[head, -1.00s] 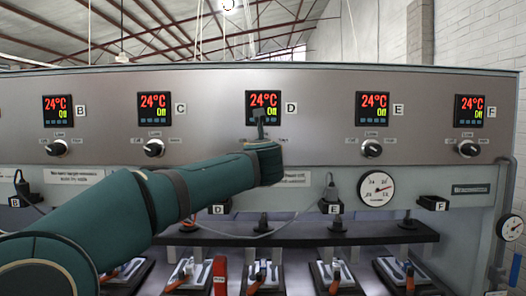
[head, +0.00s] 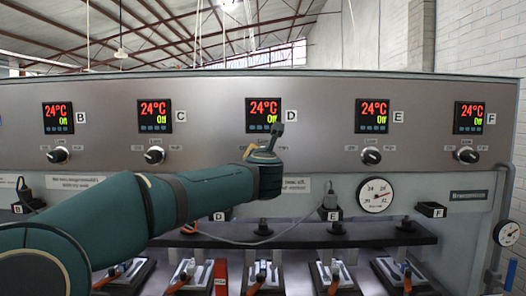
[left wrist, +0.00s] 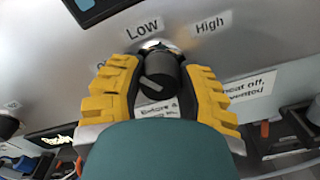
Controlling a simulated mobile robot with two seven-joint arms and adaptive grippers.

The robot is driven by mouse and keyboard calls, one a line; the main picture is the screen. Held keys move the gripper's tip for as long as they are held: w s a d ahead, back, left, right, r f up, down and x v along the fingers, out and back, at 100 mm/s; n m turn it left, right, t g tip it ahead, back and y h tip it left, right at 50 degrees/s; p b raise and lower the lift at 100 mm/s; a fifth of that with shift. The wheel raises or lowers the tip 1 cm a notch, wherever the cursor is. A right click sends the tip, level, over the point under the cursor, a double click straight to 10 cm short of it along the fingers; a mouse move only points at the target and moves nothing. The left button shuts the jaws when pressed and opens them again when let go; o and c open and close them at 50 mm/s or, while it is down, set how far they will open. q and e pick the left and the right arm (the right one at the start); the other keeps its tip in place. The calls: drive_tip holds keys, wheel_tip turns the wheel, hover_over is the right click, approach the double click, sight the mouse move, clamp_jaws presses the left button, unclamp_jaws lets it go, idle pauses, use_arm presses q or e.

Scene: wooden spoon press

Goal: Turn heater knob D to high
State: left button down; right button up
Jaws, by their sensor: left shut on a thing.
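Heater knob D (left wrist: 160,72) is a dark round knob with a white pointer line, between my yellow fingers in the left wrist view. My left gripper (left wrist: 163,85) is shut on it, one finger on each side. The labels Low (left wrist: 143,29) and High (left wrist: 210,24) show above the knob; the Off label is mostly covered by a finger. In the head view my left gripper (head: 267,148) is at the panel below display D (head: 263,114), and hides knob D there. Display D reads 24°C and Off. My right gripper is not in view.
Knob C (head: 154,155) and knob E (head: 371,156) sit well apart on either side. Below, a dark shelf (head: 300,236) with a plug and cable (head: 330,197) and several presses stands under the panel. A pressure gauge (head: 375,193) is at right.

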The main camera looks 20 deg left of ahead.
use_arm(q)
drive_tip(key=m+p, duration=0.3)
drive_tip(key=m, duration=0.1)
drive_tip(key=shift+r+m, duration=0.15)
drive_tip(key=shift+m, duration=0.15)
drive_tip(key=m+p, duration=0.3)
drive_tip(key=m, duration=0.1)
drive_tip(key=shift+m+p, duration=0.3)
drive_tip(key=m+p, duration=0.3)
drive_tip(key=m, duration=0.1)
drive_tip(key=shift+m, duration=0.3)
drive_tip(key=m+p, duration=0.3)
drive_tip(key=m, duration=0.1)
drive_tip(key=shift+m, duration=0.3)
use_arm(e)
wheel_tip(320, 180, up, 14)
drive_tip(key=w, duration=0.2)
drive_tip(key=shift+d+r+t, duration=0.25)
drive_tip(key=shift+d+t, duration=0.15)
use_arm(q)
drive_tip(key=shift+p, duration=0.3)
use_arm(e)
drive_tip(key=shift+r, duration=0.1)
use_arm(q)
drive_tip(key=c, duration=0.5)
unclamp_jaws()
